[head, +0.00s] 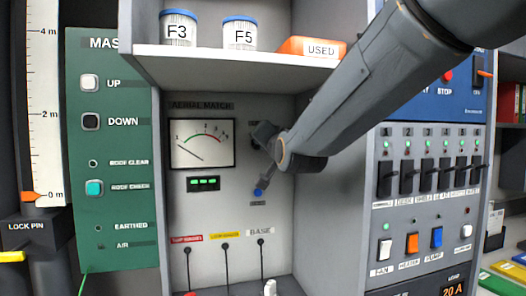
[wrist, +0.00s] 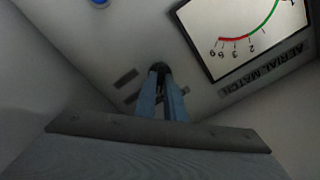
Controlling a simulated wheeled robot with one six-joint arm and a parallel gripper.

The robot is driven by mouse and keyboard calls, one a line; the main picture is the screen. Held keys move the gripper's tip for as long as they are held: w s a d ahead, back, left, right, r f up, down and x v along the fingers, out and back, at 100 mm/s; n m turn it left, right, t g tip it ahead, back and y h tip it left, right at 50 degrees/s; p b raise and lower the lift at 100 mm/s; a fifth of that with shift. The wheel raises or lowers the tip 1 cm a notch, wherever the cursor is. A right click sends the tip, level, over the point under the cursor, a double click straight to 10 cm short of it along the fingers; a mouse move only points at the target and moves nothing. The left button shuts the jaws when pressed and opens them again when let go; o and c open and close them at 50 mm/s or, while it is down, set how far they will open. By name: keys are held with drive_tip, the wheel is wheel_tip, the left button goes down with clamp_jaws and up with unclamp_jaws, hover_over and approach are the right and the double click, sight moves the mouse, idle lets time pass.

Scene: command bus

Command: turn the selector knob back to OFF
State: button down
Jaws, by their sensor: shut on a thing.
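The selector knob (wrist: 160,67) is a small dark knob on the grey panel, seen in the wrist view at the tips of my fingers. My gripper (wrist: 162,86) is shut on it, with one blue-grey finger on each side. In the head view my wrist and gripper cover the knob, to the right of the aerial match meter (head: 202,143). Small dark labels (wrist: 126,78) lie beside the knob in the wrist view, too blurred to read. I cannot tell which position the knob points to.
A blue button (head: 258,192) sits below the knob. A shelf (head: 230,56) with tins and an orange "USED" box overhangs the recess. A side wall with black breakers (head: 408,178) stands at the right.

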drive_tip(key=shift+n+b, duration=1.05)
drive_tip(key=shift+n, duration=3.25)
drive_tip(key=c, duration=1.8)
unclamp_jaws()
drive_tip(key=shift+c, duration=0.2)
drive_tip(key=b+v, duration=0.1)
drive_tip(key=v, duration=0.6)
drive_tip(key=shift+s+b, duration=0.3)
drive_tip(key=shift+s, duration=0.1)
drive_tip(key=shift+d, duration=0.2)
